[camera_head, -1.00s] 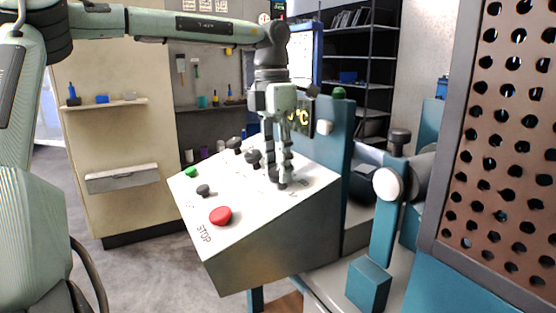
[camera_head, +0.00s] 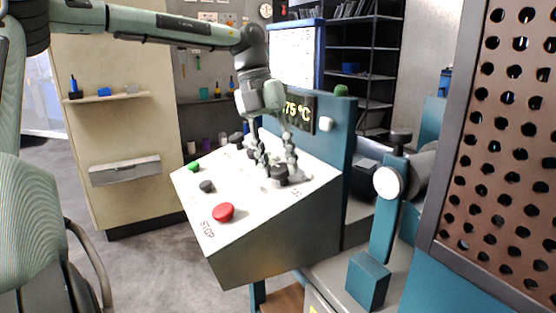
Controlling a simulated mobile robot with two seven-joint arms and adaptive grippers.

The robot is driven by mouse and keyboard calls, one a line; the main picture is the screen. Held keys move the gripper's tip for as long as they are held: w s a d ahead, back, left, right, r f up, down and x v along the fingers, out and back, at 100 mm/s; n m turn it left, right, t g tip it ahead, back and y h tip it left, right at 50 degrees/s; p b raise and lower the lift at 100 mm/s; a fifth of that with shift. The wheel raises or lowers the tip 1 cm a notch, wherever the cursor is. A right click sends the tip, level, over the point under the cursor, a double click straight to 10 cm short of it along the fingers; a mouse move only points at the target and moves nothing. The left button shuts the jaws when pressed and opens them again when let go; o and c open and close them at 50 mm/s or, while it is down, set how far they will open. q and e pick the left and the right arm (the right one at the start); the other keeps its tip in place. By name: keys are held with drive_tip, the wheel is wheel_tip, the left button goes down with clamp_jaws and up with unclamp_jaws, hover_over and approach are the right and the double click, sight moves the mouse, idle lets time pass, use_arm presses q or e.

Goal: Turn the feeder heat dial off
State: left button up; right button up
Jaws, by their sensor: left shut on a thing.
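A sloped white control panel (camera_head: 240,210) stands in the middle of the view, with several black knobs on its face. My left gripper (camera_head: 278,176) reaches down from above and is shut on the black dial (camera_head: 280,173) near the panel's right side, one finger on each side of it. The fingers partly hide the dial, so I cannot read its pointer or its setting. The labels around it are too small to read. A dark display (camera_head: 299,113) behind the gripper shows yellow characters ending in "75 °C", partly covered. My right gripper is not in view.
A red STOP button (camera_head: 223,212), a small black knob (camera_head: 206,186) and a green button (camera_head: 194,167) sit on the panel's left part. A teal machine post (camera_head: 387,220) and a perforated brown guard (camera_head: 500,150) stand close on the right.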

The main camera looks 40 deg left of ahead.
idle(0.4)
use_arm(q)
drive_tip(key=o, duration=1.2)
drive_tip(key=shift+c, duration=0.2)
drive_tip(key=shift+r, duration=0.15)
drive_tip(key=v, duration=1.1)
drive_tip(key=shift+a+r, duration=0.15)
drive_tip(key=shift+r, duration=0.25)
